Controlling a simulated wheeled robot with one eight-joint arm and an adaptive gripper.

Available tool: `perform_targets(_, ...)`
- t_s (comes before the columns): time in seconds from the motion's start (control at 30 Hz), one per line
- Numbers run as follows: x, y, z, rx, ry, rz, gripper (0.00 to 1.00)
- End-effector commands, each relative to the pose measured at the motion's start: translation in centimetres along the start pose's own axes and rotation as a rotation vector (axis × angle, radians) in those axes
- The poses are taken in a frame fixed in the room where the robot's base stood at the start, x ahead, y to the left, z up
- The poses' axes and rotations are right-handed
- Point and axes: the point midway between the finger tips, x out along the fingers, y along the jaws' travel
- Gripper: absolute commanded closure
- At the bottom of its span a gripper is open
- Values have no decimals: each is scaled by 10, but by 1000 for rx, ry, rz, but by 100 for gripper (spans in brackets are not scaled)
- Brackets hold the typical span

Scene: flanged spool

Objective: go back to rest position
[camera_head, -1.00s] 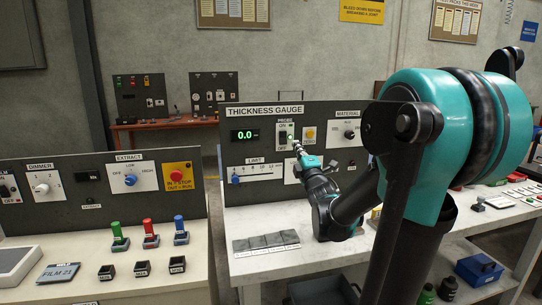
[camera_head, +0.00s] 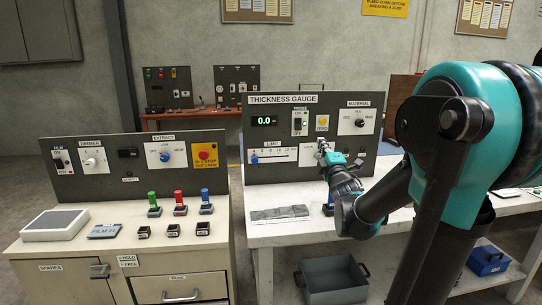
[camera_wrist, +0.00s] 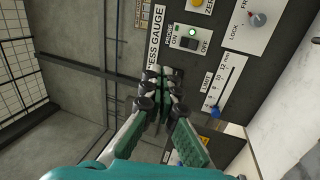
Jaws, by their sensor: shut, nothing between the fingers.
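My gripper (camera_head: 321,147) is shut and empty. In the head view it is in front of the dark thickness gauge panel (camera_head: 276,134), below and right of the power switch (camera_head: 298,123). In the wrist view my gripper's fingers (camera_wrist: 163,76) are together, pointing at the panel. The power switch (camera_wrist: 188,38) there has a lit green lamp beside it and is apart from the fingertips. The display (camera_head: 264,121) reads 0.0 in green. My arm bends in from the right and hides part of the panel and bench.
A grey bin (camera_head: 333,284) stands under the gauge bench. A blue box (camera_head: 488,261) sits on the lower shelf at right. Floor shows between the benches.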

Motion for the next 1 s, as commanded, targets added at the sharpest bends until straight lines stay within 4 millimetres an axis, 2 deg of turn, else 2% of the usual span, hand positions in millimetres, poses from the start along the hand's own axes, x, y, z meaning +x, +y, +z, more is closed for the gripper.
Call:
perform_targets(0.37, -29, -43, 24, 219, -140, -172, 100)
perform_targets(0.57, -66, -85, 39, 423, -283, -325, 100)
perform_targets(0.67, -99, -115, 45, 565, -394, -430, 100)
perform_targets(0.77, -148, -153, 46, 745, -548, -561, 100)
perform_targets(0.9, -231, -201, 35, 985, -798, -747, 100)
perform_targets(1.0, -286, -224, 22, 1112, -966, -857, 100)
